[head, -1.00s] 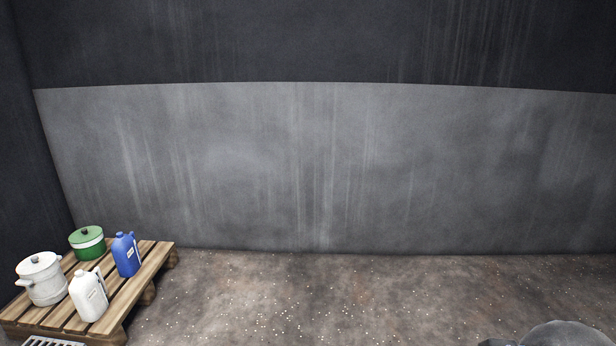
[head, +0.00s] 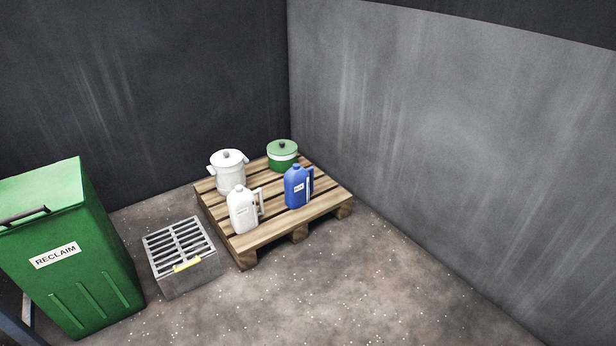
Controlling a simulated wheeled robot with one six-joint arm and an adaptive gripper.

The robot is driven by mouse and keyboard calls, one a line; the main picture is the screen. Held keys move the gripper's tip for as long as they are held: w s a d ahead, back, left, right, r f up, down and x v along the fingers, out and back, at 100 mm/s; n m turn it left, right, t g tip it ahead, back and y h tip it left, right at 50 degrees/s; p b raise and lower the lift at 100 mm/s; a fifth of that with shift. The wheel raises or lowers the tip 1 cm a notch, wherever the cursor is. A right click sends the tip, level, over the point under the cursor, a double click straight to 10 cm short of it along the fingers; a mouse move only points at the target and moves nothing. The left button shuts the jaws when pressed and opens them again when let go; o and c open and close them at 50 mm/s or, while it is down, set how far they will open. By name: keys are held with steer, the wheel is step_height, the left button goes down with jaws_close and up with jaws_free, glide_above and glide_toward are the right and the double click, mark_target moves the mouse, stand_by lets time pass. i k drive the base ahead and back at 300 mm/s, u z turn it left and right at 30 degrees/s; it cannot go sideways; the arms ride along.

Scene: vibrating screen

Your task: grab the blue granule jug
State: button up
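The blue granule jug (head: 297,188) stands upright on the right part of a wooden pallet (head: 268,236) in the head view. It has a white label on its front and a handle on its right side. A white jug (head: 241,211) stands to its left and nearer, and a green lidded pot (head: 282,155) stands behind it. A white lidded pot (head: 228,172) with side handles is at the back left of the pallet. My gripper is not in view.
A grey grated box (head: 183,262) with a yellow tag sits on the floor left of the pallet. A green RECLAIM bin (head: 68,252) stands at the far left. Dark walls meet behind the pallet. The speckled floor (head: 350,290) in front and to the right is clear.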

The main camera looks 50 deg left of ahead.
mark_target(298, 184)
steer(key=u, duration=0.5)
steer(key=i, duration=1.3)
steer(key=u, duration=2.05)
steer(key=i, duration=1)
steer(key=u, duration=0.75)
steer(key=i, duration=0.25)
steer(key=u, duration=0.1)
